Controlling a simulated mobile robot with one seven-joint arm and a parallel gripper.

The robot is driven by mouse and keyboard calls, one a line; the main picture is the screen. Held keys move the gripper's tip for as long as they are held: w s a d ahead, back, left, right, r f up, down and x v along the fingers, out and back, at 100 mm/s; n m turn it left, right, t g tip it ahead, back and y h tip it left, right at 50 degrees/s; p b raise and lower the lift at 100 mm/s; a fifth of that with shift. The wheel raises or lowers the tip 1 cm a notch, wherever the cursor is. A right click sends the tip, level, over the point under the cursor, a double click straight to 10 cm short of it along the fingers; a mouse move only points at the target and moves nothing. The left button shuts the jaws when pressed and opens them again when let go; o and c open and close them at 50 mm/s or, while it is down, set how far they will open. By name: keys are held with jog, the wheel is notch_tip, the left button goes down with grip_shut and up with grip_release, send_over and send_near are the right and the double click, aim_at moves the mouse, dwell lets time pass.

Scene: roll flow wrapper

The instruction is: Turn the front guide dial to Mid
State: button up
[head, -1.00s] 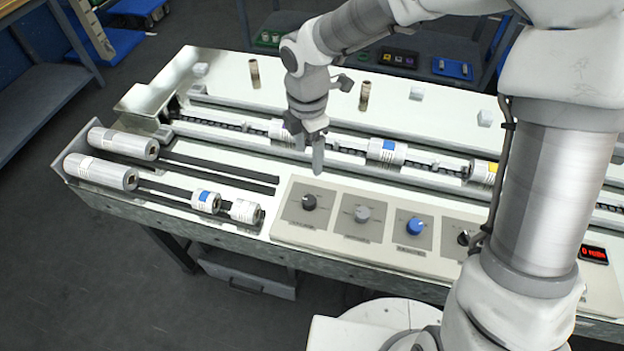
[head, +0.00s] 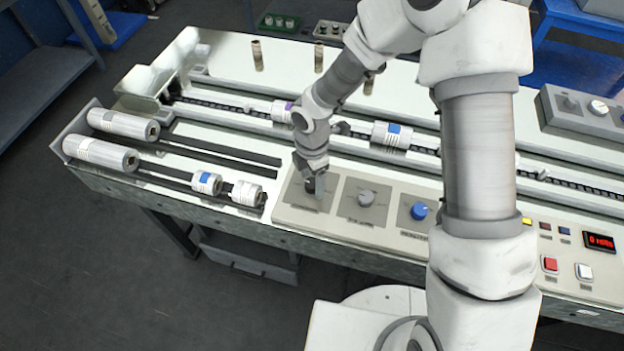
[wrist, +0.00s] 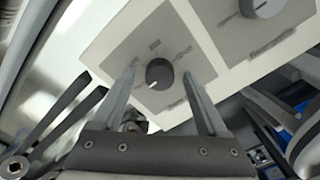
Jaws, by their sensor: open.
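The control panel (head: 285,214) at the front of the machine has a row of dials on grey plates. The leftmost dial is black (head: 309,184); it also shows in the wrist view (wrist: 159,74). Its white pointer mark faces the lower left there, and the lettering around it is too blurred to read. My gripper (head: 316,190) is open and low over this dial. In the wrist view its fingers (wrist: 159,80) stand on either side of the knob, with gaps visible. I cannot tell which dial is named front guide.
A grey dial (head: 366,198) and a blue dial (head: 419,211) sit to the right. Film rolls (head: 100,154) on spindles lie to the left. Wrapped rolls (head: 392,134) lie on the conveyor behind. A red button (head: 550,264) and a red display (head: 600,241) are farther right.

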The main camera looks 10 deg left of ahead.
jog(key=shift+f, duration=0.2)
jog(key=shift+c, duration=0.2)
grip_shut()
